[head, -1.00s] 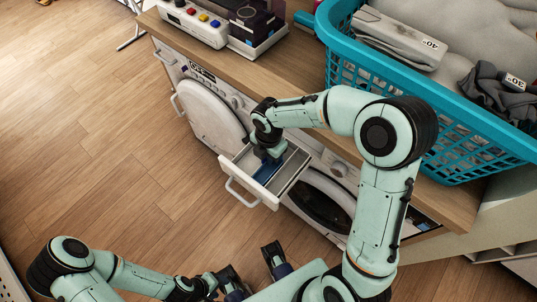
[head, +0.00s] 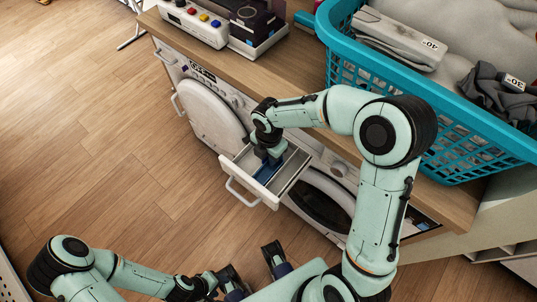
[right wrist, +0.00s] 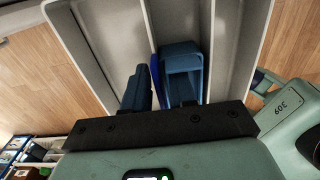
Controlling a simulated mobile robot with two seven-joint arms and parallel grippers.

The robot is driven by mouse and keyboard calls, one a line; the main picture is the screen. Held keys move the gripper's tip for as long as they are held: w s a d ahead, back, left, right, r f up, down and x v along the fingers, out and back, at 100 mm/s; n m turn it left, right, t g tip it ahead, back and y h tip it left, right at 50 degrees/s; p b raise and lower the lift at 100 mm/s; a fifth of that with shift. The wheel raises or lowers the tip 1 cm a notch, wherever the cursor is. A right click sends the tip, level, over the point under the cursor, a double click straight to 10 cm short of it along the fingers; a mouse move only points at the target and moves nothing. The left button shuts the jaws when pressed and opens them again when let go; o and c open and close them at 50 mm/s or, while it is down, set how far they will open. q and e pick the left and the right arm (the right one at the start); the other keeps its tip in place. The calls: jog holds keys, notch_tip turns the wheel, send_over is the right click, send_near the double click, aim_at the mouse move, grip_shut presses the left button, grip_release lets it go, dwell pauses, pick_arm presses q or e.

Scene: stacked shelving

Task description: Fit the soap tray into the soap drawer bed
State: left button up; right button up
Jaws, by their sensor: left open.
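The soap drawer bed (head: 290,180) is the pulled-out light grey drawer of the washing machine, split by dividers into long compartments. The blue soap tray (head: 267,173) is down in its middle part; in the right wrist view the tray (right wrist: 182,66) is beside a divider, apparently within the compartment. I cannot tell whether it is fully seated. My right gripper (head: 268,155) points down into the drawer at the tray. My left gripper (head: 251,268) is open and empty, low in front of the machine.
The washing machine's round door (head: 212,112) stands open beside the drawer. The drawer handle (head: 240,194) faces the open floor. On the worktop (head: 290,67) are a turquoise laundry basket (head: 400,85) with clothes and a white button panel (head: 193,22).

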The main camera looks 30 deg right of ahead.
jog(key=shift+s, duration=0.1)
dwell(0.5)
jog(key=shift+r+p, duration=0.95)
jog(key=shift+r, duration=0.05)
jog(key=o, duration=0.6)
jog(key=shift+c, duration=0.2)
notch_tip(320, 180, up, 13)
jog(key=p, duration=0.1)
jog(key=shift+r+p, duration=0.2)
jog(key=shift+p, duration=0.2)
